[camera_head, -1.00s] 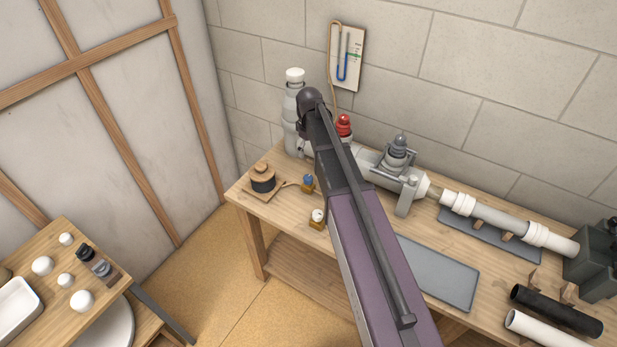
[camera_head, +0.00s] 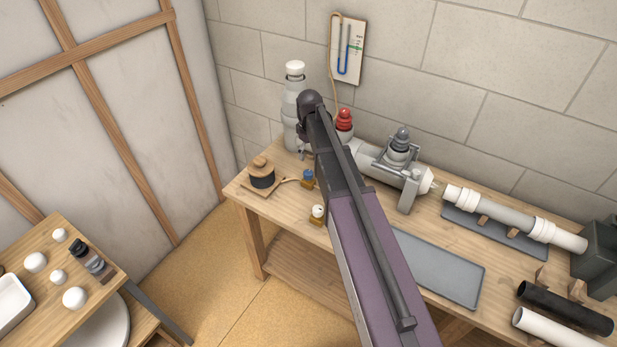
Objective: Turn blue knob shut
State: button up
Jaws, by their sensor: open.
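The small blue knob (camera_head: 308,174) sits on a brass-coloured fitting on the wooden workbench (camera_head: 265,212), just left of my arm. Its top and left side show clearly; I cannot tell from its look how far it is turned. My arm crosses the middle of the view, and its dark far end stands in front of the white bottle, up and left of my forearm. My gripper does not show; it is hidden behind my arm or out of sight.
Near the blue knob are a similar white knob (camera_head: 318,211), a black pot with wooden lid (camera_head: 262,174), a white bottle (camera_head: 293,105) and a red knob (camera_head: 344,120). White pipework (camera_head: 375,163) and a grey tray (camera_head: 440,268) lie right. A side table (camera_head: 110,285) stands lower left.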

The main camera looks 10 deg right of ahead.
aim_at(308, 172)
jog(key=shift+f+b, duration=4.8)
jog(key=shift+f, duration=0.25)
jog(key=c, duration=1.2)
